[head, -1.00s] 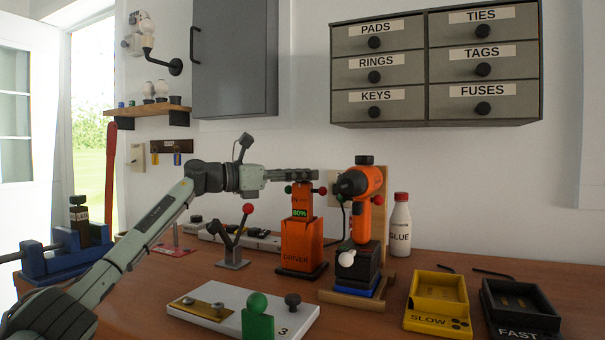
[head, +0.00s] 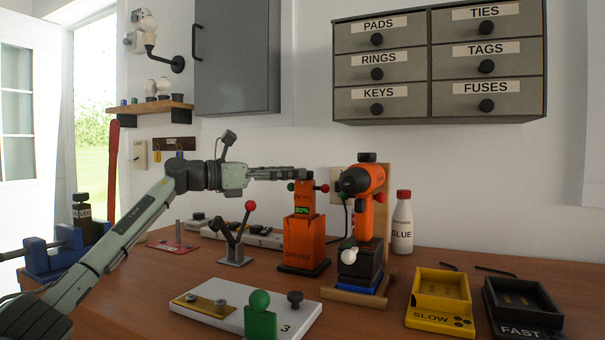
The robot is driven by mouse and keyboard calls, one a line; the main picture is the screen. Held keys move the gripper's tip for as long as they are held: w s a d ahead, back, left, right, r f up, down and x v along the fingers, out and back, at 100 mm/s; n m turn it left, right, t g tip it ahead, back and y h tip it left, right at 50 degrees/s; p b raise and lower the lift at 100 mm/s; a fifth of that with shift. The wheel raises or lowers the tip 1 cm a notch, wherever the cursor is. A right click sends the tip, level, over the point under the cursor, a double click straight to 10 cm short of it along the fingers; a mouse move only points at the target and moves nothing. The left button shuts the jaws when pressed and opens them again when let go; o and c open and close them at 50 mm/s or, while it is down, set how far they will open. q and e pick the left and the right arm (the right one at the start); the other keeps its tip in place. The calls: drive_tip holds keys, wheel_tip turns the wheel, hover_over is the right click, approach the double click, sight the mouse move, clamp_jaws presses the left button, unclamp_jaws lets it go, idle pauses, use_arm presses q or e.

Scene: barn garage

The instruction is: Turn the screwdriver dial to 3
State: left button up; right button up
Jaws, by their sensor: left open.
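An orange screwdriver (head: 303,199) stands upright in an orange holder marked DRIVER (head: 304,241), with a green 80% display low on its body. A red ball and a green ball stick out at either side of its top. My left gripper (head: 304,174) reaches in level from the left, at the top of the screwdriver. It is open; its fingers overlap the screwdriver's top in the picture, and I cannot tell whether they touch it. The dial and its number cannot be made out. My right gripper is not in view.
An orange drill (head: 366,190) stands close to the right, with a glue bottle (head: 402,224) beyond it. A forked lever with a red ball (head: 235,238) stands left of the holder. A white board (head: 235,319), a yellow SLOW tray (head: 440,310) and a black FAST tray (head: 522,318) lie in front.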

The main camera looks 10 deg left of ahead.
use_arm(q)
drive_tip(key=v, duration=0.8)
